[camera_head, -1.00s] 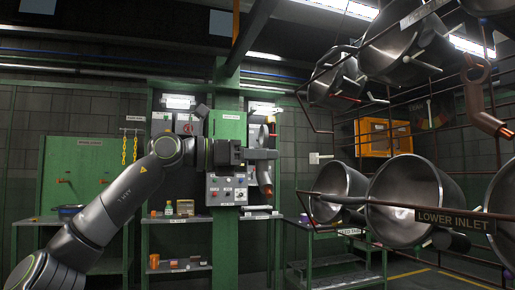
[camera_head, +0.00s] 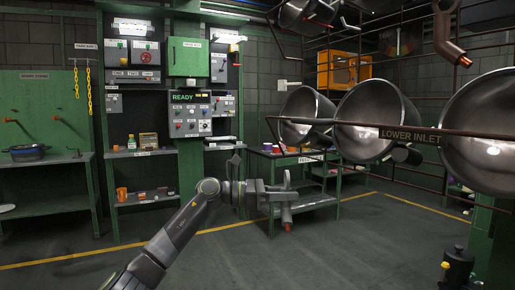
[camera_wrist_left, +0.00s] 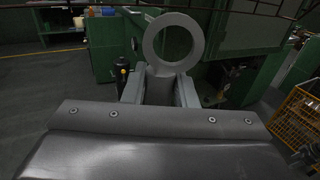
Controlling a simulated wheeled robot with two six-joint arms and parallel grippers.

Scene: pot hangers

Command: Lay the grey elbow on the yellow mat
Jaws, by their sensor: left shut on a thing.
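My left gripper (camera_head: 278,195) is shut on the grey elbow (camera_head: 287,213), held in the air in front of the green table. Its copper-coloured end points down in the head view. In the left wrist view the elbow's round grey ring (camera_wrist_left: 150,42) stands above the fingers of my left gripper (camera_wrist_left: 160,92), with its pipe between them. I cannot make out a yellow mat in either view.
A green table (camera_head: 312,203) with small coloured things stands behind the elbow. Steel pots (camera_head: 375,120) hang at the right on a rail labelled LOWER INLET. A brownish elbow (camera_head: 447,38) hangs at the upper right. The grey floor (camera_head: 330,255) at the front is open.

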